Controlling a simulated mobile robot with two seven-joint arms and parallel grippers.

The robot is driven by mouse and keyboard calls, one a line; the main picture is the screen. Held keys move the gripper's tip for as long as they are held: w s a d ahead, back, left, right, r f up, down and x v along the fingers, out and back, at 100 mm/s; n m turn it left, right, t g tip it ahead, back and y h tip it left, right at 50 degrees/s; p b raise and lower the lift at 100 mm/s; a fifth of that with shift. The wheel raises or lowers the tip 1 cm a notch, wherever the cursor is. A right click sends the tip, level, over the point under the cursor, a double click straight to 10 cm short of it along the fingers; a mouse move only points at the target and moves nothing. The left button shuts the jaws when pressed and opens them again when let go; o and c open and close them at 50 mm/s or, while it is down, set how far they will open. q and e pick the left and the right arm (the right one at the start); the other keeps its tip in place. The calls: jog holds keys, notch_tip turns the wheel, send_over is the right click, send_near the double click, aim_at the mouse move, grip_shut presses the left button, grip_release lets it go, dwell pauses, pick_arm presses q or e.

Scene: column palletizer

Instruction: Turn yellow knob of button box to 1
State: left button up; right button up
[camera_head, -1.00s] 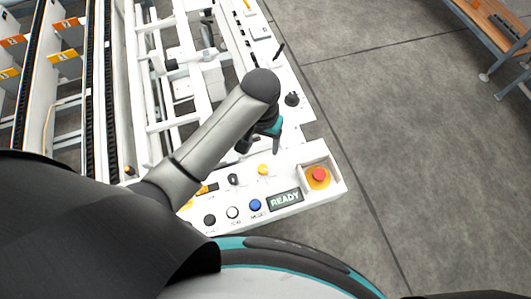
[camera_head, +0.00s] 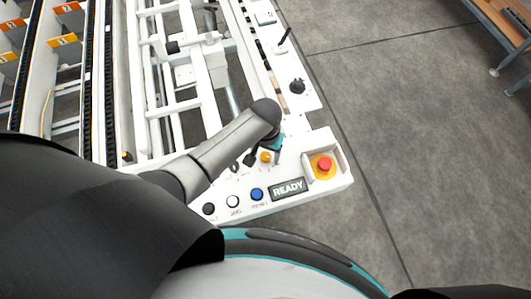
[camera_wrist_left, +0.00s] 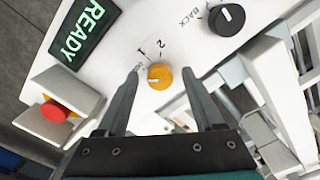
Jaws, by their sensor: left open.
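The button box (camera_head: 310,145) is a white panel at the front end of the machine. Its yellow knob (camera_head: 266,157) shows just below my left gripper (camera_head: 263,150). In the left wrist view the yellow knob (camera_wrist_left: 159,77) lies between the tips of my open left gripper (camera_wrist_left: 160,84), with a gap on both sides. Its white mark appears to point to the left of the picture. The numbers 1 (camera_wrist_left: 143,50) and 2 (camera_wrist_left: 161,43) are printed above it; another label beside the left finger is partly hidden. My right gripper is not in view.
A red emergency button (camera_head: 325,163) and a READY display (camera_head: 288,187) are close by. Blue (camera_head: 257,194), white (camera_head: 232,201) and black (camera_head: 208,209) buttons line the front edge. A black knob (camera_wrist_left: 226,19) sits beside the yellow one.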

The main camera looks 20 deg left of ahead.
pick_arm(q)
grip_shut()
dwell(0.6)
